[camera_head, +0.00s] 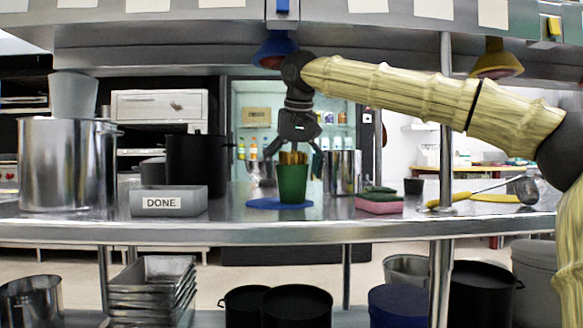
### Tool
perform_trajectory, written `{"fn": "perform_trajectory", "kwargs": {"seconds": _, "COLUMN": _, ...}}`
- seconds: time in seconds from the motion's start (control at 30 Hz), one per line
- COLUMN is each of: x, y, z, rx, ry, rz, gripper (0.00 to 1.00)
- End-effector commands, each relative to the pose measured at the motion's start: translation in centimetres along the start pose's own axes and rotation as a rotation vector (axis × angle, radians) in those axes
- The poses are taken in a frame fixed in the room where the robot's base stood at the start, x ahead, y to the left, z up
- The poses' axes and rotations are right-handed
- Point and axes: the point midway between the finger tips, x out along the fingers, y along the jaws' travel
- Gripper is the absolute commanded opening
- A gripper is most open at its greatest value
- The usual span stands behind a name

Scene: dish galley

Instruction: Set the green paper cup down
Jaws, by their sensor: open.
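The green paper cup (293,184) stands upright on a flat blue mat (262,204) on the steel counter. Something tan shows at the cup's mouth, too small to make out. My gripper (294,155) points down from above, with its fingers spread on either side of the cup's top. It is open. I cannot tell whether a finger touches the rim.
A grey bin marked DONE (168,203) and a large steel pot (66,165) are to the left. A black pot (197,167) and a steel container (344,173) stand behind. A pink sponge (379,207) and a yellow-handled utensil (494,198) lie to the right.

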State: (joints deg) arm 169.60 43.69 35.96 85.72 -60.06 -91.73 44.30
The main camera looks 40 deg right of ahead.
Motion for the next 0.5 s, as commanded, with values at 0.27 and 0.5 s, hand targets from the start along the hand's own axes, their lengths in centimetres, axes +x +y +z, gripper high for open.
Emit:
{"fn": "perform_trajectory", "kwargs": {"seconds": 0.27, "x": -1.6, "y": 0.0, "z": 3.2, "rx": -0.002, "ry": 0.001, "rz": -0.001, "gripper": 0.9}}
{"fn": "perform_trajectory", "kwargs": {"seconds": 0.5, "x": -3.0, "y": 0.0, "z": 6.3, "rx": -0.002, "ry": 0.003, "rz": -0.001, "gripper": 0.9}}
